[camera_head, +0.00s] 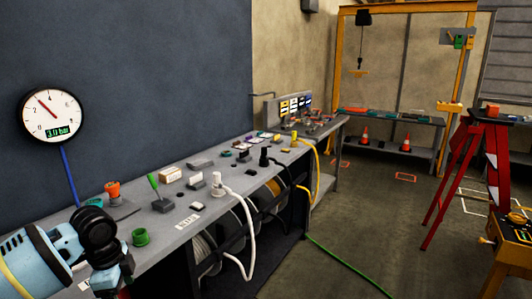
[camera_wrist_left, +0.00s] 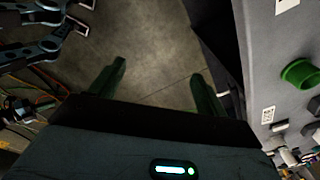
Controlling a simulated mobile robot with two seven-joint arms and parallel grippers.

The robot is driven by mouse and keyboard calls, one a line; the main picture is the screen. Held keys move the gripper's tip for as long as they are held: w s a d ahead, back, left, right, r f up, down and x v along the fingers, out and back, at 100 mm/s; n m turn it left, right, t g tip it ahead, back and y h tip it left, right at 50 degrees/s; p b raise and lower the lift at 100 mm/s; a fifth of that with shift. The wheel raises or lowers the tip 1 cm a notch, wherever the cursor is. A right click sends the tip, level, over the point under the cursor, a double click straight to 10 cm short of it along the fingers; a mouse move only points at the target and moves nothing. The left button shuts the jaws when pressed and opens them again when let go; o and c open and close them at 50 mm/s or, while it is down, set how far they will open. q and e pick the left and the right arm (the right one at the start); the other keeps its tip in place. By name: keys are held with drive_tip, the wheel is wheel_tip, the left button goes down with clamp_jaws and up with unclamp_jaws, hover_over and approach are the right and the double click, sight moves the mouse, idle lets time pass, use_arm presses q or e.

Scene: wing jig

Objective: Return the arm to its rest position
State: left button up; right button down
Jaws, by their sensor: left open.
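My left arm (camera_head: 45,262) comes in at the lower left of the head view, pale blue with a black joint, beside the near end of the long grey bench (camera_head: 205,215). Its fingertips cannot be made out there. In the left wrist view my left gripper (camera_wrist_left: 160,78) has its two dark green fingers wide apart. Nothing is between them but the bare floor (camera_wrist_left: 160,40) below. The bench edge runs along the right of that view, apart from the fingers. My right gripper cannot be made out in either view.
On the bench stand a green ring (camera_head: 140,237), a green-handled lever (camera_head: 156,187), an orange knob (camera_head: 112,190) and a white plug (camera_head: 217,184). A round gauge (camera_head: 51,116) hangs on the wall. A red ladder (camera_head: 462,170) stands right. Dark metal parts (camera_wrist_left: 45,45) show upper left in the wrist view.

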use_arm(q)
drive_tip(key=s+d+f+n+t+h, duration=0.2)
drive_tip(key=s+d+f, duration=0.2)
drive_tip(key=d+f, duration=0.6)
drive_tip(key=s+d+f+n+t+h, duration=0.2)
drive_tip(key=s+d+f+n, duration=0.15)
drive_tip(key=d+f, duration=0.6)
drive_tip(key=s+a+f+n+t+y, duration=0.1)
drive_tip(key=s+a+f+n+t, duration=0.1)
drive_tip(key=s, duration=0.8)
drive_tip(key=s+a+f+n+t+y, duration=0.1)
drive_tip(key=s+f+n, duration=0.4)
drive_tip(key=s, duration=0.5)
drive_tip(key=shift+s+a+f+t, duration=0.25)
drive_tip(key=shift+a+t, duration=0.2)
drive_tip(key=shift+t, duration=0.35)
